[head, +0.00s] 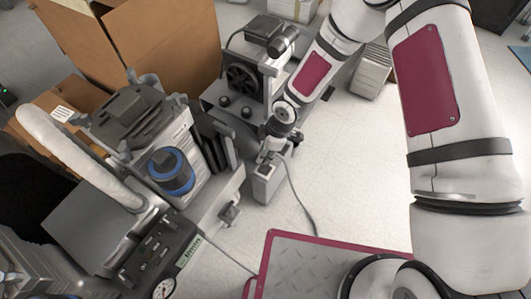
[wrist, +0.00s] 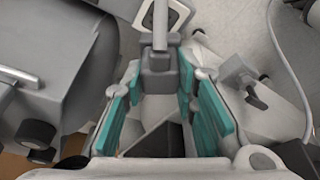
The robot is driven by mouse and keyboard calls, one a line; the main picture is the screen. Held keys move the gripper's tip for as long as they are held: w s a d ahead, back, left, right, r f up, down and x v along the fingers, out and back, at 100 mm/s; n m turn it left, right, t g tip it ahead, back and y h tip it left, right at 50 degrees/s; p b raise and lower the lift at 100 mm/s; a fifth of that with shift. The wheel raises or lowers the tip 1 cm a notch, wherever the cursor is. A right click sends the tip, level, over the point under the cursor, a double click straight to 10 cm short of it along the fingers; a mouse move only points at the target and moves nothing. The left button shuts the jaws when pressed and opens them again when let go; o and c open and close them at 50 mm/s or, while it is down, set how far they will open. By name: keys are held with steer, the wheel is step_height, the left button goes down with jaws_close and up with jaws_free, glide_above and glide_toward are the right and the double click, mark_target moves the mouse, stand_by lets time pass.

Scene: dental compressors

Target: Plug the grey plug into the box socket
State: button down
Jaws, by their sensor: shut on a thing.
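My gripper (wrist: 160,88) is shut on the grey plug (wrist: 158,66), with teal pads on either side of it in the wrist view. A narrow grey stem runs up the picture from the plug. A pale box face with a dark recess (wrist: 179,17) shows behind the stem at the top. In the head view my gripper (head: 271,150) is just above a small light-grey box (head: 267,184) on the floor side of the compressor. The plug is mostly hidden there, and I cannot tell whether it touches the socket.
A compressor with a dark fan (head: 241,80) stands behind the gripper. A unit with a blue-ringed cylinder (head: 170,171) is at the left. A thin cable (head: 300,205) runs down across the floor. Cardboard boxes (head: 165,45) stand at the back. Open floor (head: 345,165) lies to the right.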

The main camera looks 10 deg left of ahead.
steer(key=shift+f+b, duration=2.2)
steer(key=shift+f, duration=1)
steer(key=shift+f+b, duration=0.35)
steer(key=shift+b, duration=0.05)
steer(key=c, duration=0.7)
jaws_free()
steer(key=shift+r+p, duration=2.5)
steer(key=shift+r, duration=1)
